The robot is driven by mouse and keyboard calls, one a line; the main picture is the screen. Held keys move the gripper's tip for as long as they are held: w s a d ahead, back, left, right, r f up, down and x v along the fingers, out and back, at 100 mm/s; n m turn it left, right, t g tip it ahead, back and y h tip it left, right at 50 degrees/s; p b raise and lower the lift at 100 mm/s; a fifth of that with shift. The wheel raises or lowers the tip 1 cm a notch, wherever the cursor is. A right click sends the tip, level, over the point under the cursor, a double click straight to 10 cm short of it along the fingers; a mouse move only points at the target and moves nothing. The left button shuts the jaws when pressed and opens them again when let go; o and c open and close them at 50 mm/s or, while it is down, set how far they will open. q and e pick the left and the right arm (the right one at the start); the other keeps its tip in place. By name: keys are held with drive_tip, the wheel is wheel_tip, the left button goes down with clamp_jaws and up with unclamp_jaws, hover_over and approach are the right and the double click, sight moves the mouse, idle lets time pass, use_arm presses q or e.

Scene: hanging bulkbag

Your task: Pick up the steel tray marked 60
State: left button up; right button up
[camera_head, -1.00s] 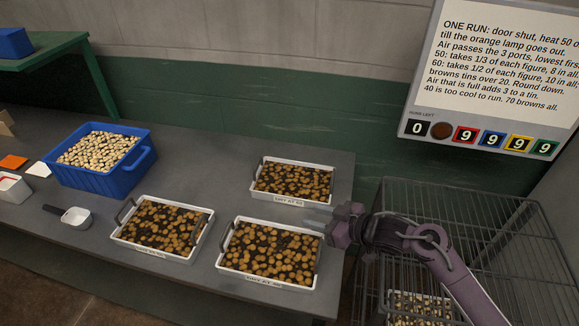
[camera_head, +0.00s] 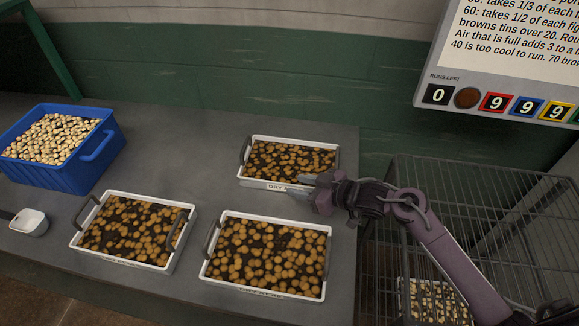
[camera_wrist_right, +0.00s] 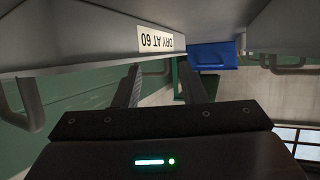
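The steel tray marked 60 (camera_head: 262,184) is the back tray on the grey table, filled with brown round pieces. Its front label is partly hidden by my gripper in the head view. In the right wrist view, a tray wall (camera_wrist_right: 80,62) bears the upside-down label "DRY AT 60" (camera_wrist_right: 155,42). My right gripper (camera_head: 303,188) is at the tray's front right edge, with its fingers apart and nothing seen between them. Its fingers also show in the wrist view (camera_wrist_right: 158,72), close to the tray; contact cannot be told. My left gripper is out of view.
Two similar trays stand in front, one at left (camera_head: 130,232) and one at right (camera_head: 265,257). A blue bin (camera_head: 85,165) of pale pieces and a small white scoop (camera_head: 30,222) are at left. A wire rack (camera_head: 500,215) stands right of the table, under a sign board (camera_head: 437,65).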

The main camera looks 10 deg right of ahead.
sight(275, 182)
drive_tip(key=shift+w+a+p, duration=0.3)
drive_tip(key=shift+w+a, duration=0.25)
drive_tip(key=shift+a, duration=0.3)
drive_tip(key=shift+w+a+f+p, duration=0.1)
drive_tip(key=shift+w+a+p, duration=0.25)
drive_tip(key=shift+a, duration=0.2)
drive_tip(key=shift+w+a+f+p, duration=0.1)
drive_tip(key=shift+w+a+p, duration=0.15)
drive_tip(key=shift+a, duration=0.3)
drive_tip(key=shift+f+x, duration=0.25)
drive_tip(key=shift+x, duration=0.95)
drive_tip(key=shift+s+d, duration=0.15)
drive_tip(key=shift+d, duration=0.05)
clamp_jaws()
